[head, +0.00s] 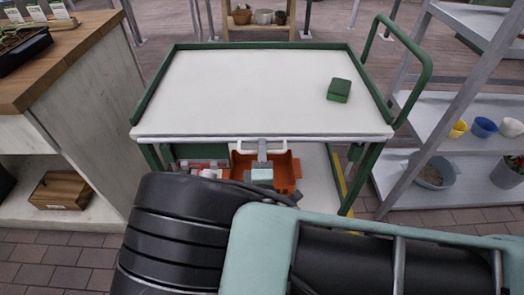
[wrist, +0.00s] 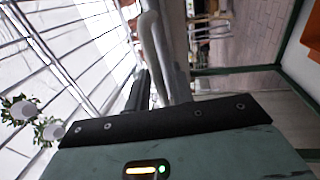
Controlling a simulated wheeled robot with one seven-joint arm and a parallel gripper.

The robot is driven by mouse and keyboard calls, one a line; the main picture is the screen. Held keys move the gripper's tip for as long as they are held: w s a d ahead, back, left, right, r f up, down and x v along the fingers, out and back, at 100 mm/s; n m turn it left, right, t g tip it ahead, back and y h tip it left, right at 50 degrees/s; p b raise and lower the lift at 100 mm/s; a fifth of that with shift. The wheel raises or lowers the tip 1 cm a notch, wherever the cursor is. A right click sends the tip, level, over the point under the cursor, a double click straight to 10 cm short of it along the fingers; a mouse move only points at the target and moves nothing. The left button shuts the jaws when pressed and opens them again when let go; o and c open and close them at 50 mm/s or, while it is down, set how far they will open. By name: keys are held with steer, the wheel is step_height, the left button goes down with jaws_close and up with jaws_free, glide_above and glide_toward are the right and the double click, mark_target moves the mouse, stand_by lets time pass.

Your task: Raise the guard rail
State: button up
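A cart with a white top (head: 250,95) stands ahead, with raised green rails on its left, back and right sides. Its front edge (head: 200,134) has no raised green rail. A white handle (head: 282,147) sits just below that edge, near the middle; whether it belongs to the guard rail is not clear. My gripper (head: 262,152) is at this handle. In the wrist view, a pale curved bar (wrist: 151,35) runs between my gripper's fingers (wrist: 159,88), which sit close on either side and appear shut on it. The contact is partly hidden.
A small green box (head: 339,90) lies on the cart top. Orange bins (head: 282,170) sit on the shelf below. A wooden counter (head: 75,60) stands left, and a grey shelf with pots (head: 460,170) stands right. A green push handle (head: 425,75) rises at the cart's right.

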jaws_close()
step_height(320, 180, up, 8)
steer(key=p, duration=0.5)
steer(key=shift+r, duration=0.1)
steer(key=shift+o, duration=0.9)
jaws_free()
